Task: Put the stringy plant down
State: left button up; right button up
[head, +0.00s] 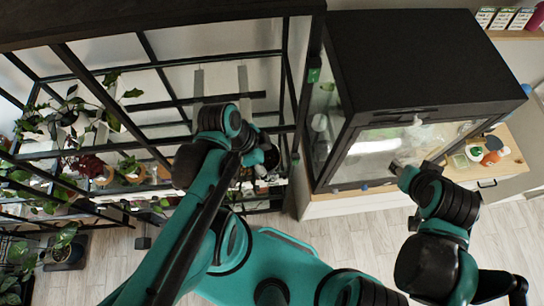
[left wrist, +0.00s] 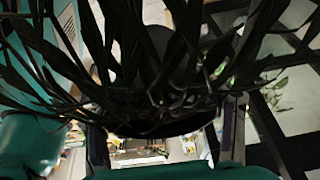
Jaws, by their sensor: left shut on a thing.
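The stringy plant (left wrist: 165,75) fills the upper part of the left wrist view, with long, thin, dark leaves hanging around it. Its dark, rounded pot (left wrist: 165,128) shows under the leaves. My left gripper (left wrist: 165,142) has one finger on each side of the pot and is shut on it. In the head view my left arm reaches to the black metal shelf rack (head: 170,102), and its own links hide most of the gripper and the plant. My right arm is at the glass cabinet's front; its gripper (head: 403,170) is small and dark there.
A black-topped glass cabinet (head: 420,60) stands right of the rack. Several potted plants (head: 70,125) crowd the rack's left side. A wooden surface (head: 505,160) with small items is at the far right. Pale floor (head: 345,238) is clear in front.

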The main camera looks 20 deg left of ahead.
pick_arm(q)
jog(key=shift+w+a, duration=0.25)
jog(key=shift+w, duration=0.15)
jog(key=w+a+b, duration=0.5)
jog(key=w+a, duration=0.1)
jog(key=w, duration=0.4)
jog(key=b, duration=0.2)
send_over(267, 101)
jog(key=s+a, duration=0.1)
jog(key=shift+a+f, duration=0.1)
jog(key=shift+a, duration=0.05)
jog(key=shift+w+a+f+b, duration=0.1)
jog(key=shift+f+b, duration=1.15)
jog(key=shift+f, duration=0.1)
jog(key=shift+f+b, duration=0.3)
jog(key=shift+f, duration=0.05)
jog(key=o, duration=1.4)
